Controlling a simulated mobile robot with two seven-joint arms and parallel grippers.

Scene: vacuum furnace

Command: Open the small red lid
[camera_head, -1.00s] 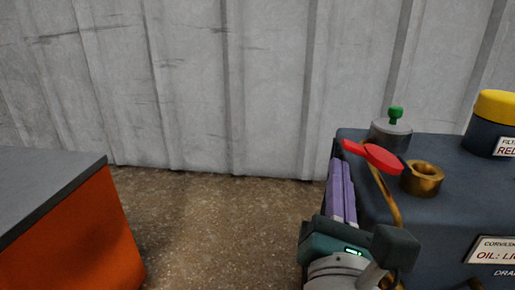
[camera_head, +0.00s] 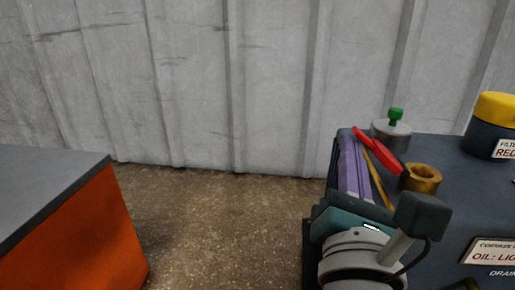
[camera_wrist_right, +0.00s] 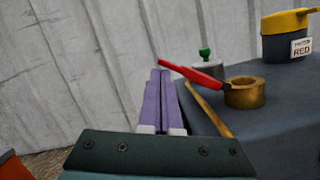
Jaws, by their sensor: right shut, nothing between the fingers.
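The small red lid (camera_head: 379,149) is tilted up at the left side of the brass ring (camera_head: 422,178), seen nearly edge-on. The ring's opening is uncovered. In the right wrist view the lid (camera_wrist_right: 195,77) slants from the ring (camera_wrist_right: 245,93) up to the left. My right gripper (camera_head: 347,137) has its purple fingers shut and empty, just left of the lid. In the wrist view its fingertips (camera_wrist_right: 160,73) are beside the lid's upper end; I cannot tell whether they touch. My left gripper is out of view.
A brass rod (camera_head: 379,182) runs between my fingers and the ring. Behind stand a grey cap with a green knob (camera_head: 396,115) and a yellow-topped filter (camera_head: 496,107) on the dark housing (camera_head: 455,160). An orange cabinet (camera_head: 85,235) is at left, with open floor between.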

